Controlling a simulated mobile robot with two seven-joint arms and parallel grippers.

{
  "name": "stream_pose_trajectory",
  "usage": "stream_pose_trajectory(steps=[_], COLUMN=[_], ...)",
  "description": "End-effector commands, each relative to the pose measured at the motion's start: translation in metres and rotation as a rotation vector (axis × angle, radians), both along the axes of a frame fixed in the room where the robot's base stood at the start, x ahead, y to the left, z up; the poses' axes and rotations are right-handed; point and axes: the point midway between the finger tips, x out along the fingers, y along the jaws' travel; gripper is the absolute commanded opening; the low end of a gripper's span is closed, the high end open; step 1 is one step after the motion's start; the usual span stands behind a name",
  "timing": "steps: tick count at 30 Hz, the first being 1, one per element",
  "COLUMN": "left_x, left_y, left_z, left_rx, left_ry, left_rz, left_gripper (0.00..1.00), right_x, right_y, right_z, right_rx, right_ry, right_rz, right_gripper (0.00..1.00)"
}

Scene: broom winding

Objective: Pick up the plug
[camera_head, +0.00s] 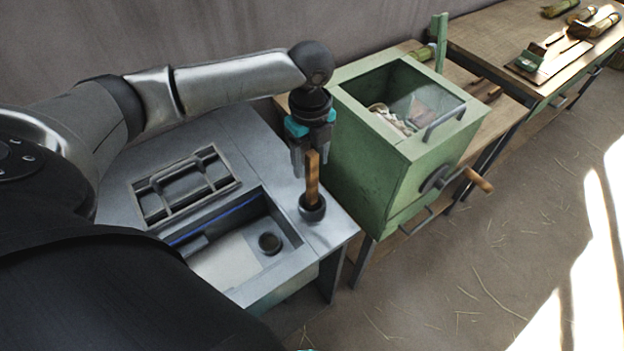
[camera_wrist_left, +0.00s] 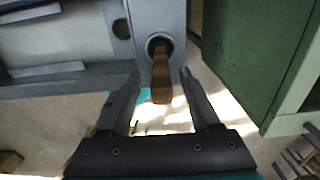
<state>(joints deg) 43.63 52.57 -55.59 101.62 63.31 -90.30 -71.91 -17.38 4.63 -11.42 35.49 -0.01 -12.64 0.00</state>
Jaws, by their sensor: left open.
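The plug (camera_head: 313,182) has an upright brown wooden handle and a dark round base. It stands on the right end of the grey metal counter, beside the basin. In the left wrist view the plug (camera_wrist_left: 161,68) shows its handle pointing towards the camera, with the dark base beyond it. My left gripper (camera_head: 311,160) is just above the plug, pointing down and open. In the left wrist view the fingers of my left gripper (camera_wrist_left: 160,82) lie either side of the handle, with a gap on each side.
The counter's basin (camera_head: 300,258) has a round dark drain (camera_head: 269,243). A metal rack (camera_head: 187,187) lies behind it. A green box (camera_head: 372,180) with a crank handle (camera_head: 478,180) stands close to the right of my gripper. Benches with brushes extend to the far right.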

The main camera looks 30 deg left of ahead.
Motion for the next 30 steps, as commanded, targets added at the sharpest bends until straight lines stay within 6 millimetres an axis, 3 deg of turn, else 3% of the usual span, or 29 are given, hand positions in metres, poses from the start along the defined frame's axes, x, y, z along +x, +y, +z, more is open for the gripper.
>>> stream_pose_trajectory(steps=[9,18,30], left_x=[0.000,0.000,0.000], left_y=[-0.002,-0.002,-0.002], left_z=[-0.045,-0.049,-0.048], left_rx=[0.000,0.001,0.000], left_ry=[0.003,0.002,0.001], left_rz=[0.000,-0.001,-0.001], left_gripper=[0.62,0.61,0.16], right_x=[0.001,0.002,0.003], right_y=[0.001,0.001,0.001], right_z=[-0.006,-0.006,-0.006], right_rx=[0.000,0.001,0.002], right_ry=[-0.002,-0.004,-0.005], right_rz=[0.001,0.001,0.001], right_gripper=[0.99,0.99,0.99])
